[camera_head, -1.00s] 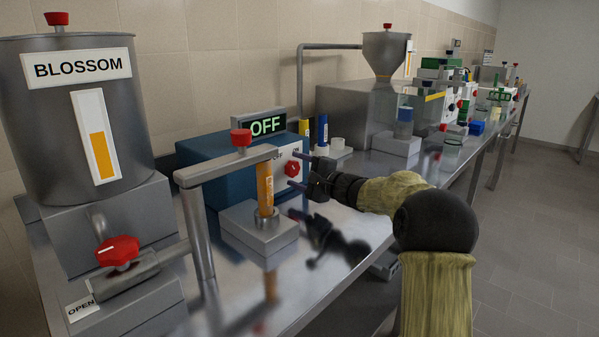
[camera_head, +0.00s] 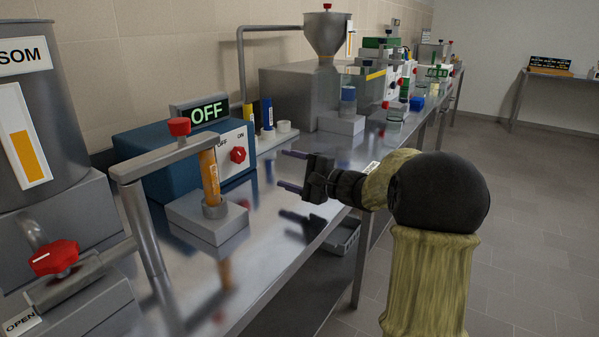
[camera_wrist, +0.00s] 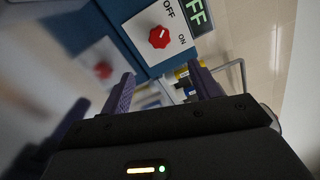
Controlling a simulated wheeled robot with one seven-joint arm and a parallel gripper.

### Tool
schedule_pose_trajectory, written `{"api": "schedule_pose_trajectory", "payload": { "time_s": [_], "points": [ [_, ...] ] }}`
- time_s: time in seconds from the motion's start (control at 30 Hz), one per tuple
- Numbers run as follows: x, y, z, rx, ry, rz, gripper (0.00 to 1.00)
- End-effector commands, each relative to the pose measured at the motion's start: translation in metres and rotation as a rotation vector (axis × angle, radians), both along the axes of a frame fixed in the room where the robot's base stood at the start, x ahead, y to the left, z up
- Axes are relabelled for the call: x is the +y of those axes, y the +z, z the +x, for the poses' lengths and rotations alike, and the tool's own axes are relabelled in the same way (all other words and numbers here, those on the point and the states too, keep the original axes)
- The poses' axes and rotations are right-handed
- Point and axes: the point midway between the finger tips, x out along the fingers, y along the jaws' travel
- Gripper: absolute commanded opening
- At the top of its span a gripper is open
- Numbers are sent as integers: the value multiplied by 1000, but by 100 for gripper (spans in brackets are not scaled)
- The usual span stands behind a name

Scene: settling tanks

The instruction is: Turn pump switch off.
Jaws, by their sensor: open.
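The pump switch is a red knob (camera_head: 238,155) on a white plate marked OFF and ON, on the front of a blue box (camera_head: 158,187). A green display (camera_head: 208,113) on top of the box reads OFF. In the wrist view the knob (camera_wrist: 159,37) shows near the top, with its white mark slanting; I cannot tell surely which label it points to. My gripper (camera_head: 288,170) is open and empty, to the right of the knob and apart from it. Its fingers point left toward the box over the bench.
A metal stand with an orange tube (camera_head: 210,178) is left of the gripper. A steel tank with a red valve (camera_head: 54,257) stands at the far left. Bottles (camera_head: 266,113) stand behind the box. A hopper (camera_head: 327,35) is farther back. Floor is clear at right.

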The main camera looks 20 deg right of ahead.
Motion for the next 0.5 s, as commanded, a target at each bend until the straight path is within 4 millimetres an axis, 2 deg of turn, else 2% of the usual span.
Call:
{"api": "schedule_pose_trajectory", "payload": {
  "time_s": [0.03, 0.2, 0.5],
  "points": [
    [-6, 1, -7, 1, -4, -2, 63],
    [-13, 1, -20, 0, 3, -1, 63],
    [-17, 0, -23, 0, -1, -1, 63]
  ]
}}
